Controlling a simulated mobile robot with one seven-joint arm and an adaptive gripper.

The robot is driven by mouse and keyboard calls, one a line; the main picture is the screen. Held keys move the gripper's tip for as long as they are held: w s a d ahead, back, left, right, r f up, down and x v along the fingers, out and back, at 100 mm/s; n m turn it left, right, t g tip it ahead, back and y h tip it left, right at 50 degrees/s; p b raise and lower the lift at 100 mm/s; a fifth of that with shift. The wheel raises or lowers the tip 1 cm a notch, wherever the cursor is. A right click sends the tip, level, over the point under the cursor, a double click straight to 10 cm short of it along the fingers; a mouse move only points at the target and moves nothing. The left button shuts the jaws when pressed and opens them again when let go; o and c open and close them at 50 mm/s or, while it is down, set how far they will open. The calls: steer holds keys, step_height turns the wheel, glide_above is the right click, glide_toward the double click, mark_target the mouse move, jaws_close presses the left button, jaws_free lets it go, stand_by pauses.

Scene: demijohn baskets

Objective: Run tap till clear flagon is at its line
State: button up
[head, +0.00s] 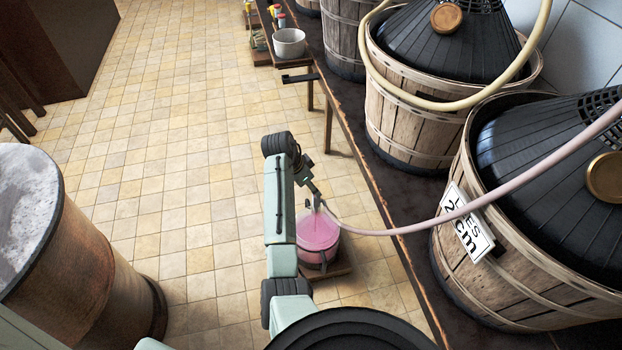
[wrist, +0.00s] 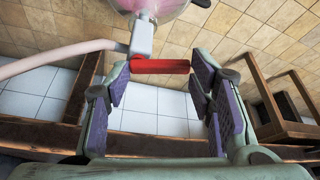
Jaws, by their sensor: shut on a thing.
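The clear flagon (head: 318,238) stands low on a small wooden stand, beside the bench; pink liquid shows in it. Part of it shows at the top of the wrist view (wrist: 168,7). I cannot make out its line. The tap (wrist: 142,38) is a pale body on the end of a pink hose, with a red lever (wrist: 160,67), above the flagon's mouth. My gripper (wrist: 160,74) is shut on the red lever, which spans between its purple finger pads. In the head view my gripper (head: 314,192) is small and partly hidden by my arm.
The pink hose (head: 430,225) runs from the right across a basketed demijohn (head: 520,250) labelled LEES 2 cm (head: 467,222). More baskets (head: 405,120) line the dark bench. A white bowl (head: 289,43) stands at its far end. A barrel (head: 75,265) stands left; tiled floor between is clear.

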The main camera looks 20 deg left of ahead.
steer(key=shift+s+d+n+t+y+p, duration=0.15)
steer(key=shift+s+n+y+p, duration=0.3)
steer(key=shift+n+p, duration=0.8)
steer(key=shift+s+a+n+t+y+p, duration=0.1)
steer(key=shift+n+y+p, duration=0.65)
steer(key=shift+n, duration=0.8)
steer(key=shift+s+d+n+t+y+p, duration=0.15)
steer(key=shift+s+n+y+p, duration=0.2)
steer(key=shift+n+p, duration=1)
steer(key=shift+a+n, duration=0.1)
steer(key=shift+n, duration=0.15)
steer(key=o, duration=1.2)
steer(key=v, duration=1.2)
